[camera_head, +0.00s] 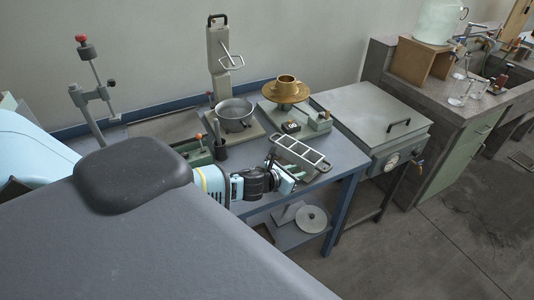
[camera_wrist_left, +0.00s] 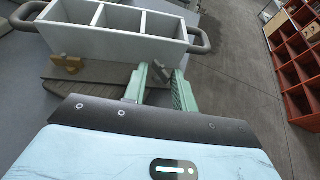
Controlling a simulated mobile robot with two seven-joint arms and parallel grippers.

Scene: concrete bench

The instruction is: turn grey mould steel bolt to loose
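The grey mould (camera_head: 300,152) is an open steel frame with three compartments and a loop handle at each end. It lies near the front edge of the bench, and its near wall shows in the left wrist view (camera_wrist_left: 115,45). A brass-coloured winged bolt (camera_wrist_left: 65,63) sits low at the mould's left end in that view. My right gripper is out of view.
A metal bowl (camera_head: 234,115) on a stand and a brass dish with a cup (camera_head: 286,87) stand behind the mould. A lidded grey box (camera_head: 372,115) stands to the right. An orange shelf rack (camera_wrist_left: 295,65) is off to the right in the wrist view.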

